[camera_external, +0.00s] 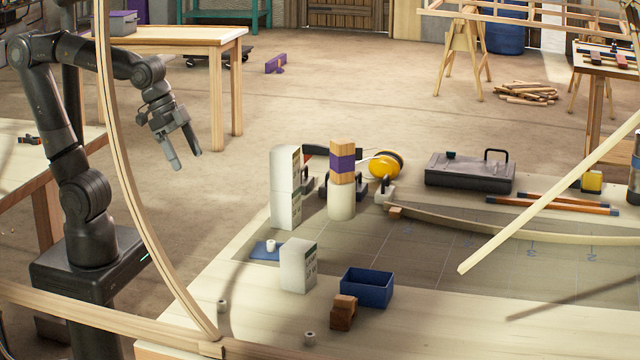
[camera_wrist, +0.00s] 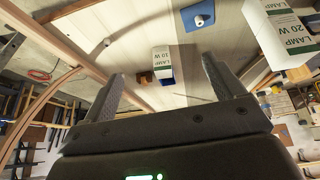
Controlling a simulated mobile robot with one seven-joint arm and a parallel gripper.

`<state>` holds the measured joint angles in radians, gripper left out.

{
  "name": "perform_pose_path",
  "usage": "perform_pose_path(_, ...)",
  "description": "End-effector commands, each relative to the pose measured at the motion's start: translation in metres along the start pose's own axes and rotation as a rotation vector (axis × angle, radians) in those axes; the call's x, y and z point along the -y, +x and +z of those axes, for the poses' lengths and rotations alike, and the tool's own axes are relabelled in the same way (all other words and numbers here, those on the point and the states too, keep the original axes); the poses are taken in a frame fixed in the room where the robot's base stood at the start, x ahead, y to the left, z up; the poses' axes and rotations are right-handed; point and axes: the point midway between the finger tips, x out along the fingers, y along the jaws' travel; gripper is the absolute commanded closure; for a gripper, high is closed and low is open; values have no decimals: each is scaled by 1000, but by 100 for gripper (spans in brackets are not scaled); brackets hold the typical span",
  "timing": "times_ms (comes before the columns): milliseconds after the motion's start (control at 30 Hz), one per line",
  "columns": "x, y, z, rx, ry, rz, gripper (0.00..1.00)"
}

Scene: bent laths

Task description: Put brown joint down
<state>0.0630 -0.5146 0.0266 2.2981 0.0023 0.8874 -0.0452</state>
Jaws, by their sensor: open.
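The brown joint (camera_external: 342,314) looks like a small stepped brown block. It rests on the worktable in front of the blue open box, at the lower middle of the external view. In the wrist view a small brown piece (camera_wrist: 145,77), apparently the same one, shows beside a white lamp box. My gripper (camera_external: 184,160) hangs in the air at the left, off the table's far left side and well apart from the brown joint. Its two fingers are spread with nothing between them, and both fingers show in the wrist view.
A blue open box (camera_external: 367,289) and a white lamp box (camera_external: 298,266) stand close to the joint. A curved lath (camera_external: 135,190) rises between camera and arm. The table's front right is clear.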

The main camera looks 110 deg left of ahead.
Motion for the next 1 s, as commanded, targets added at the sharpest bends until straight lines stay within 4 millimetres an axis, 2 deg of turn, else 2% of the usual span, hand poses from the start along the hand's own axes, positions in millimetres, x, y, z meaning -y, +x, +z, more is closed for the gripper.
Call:
perform_pose_path(33,3,-4,19,-8,0,-5,13)
perform_pose_path(100,6,-6,40,-13,5,-11,13)
perform_pose_path(200,9,-6,65,-19,9,-20,13)
perform_pose_path(300,11,-6,80,-21,12,-25,13)
perform_pose_path(467,12,-5,88,-22,15,-28,13)
perform_pose_path(1000,11,-5,87,-22,15,-28,13)
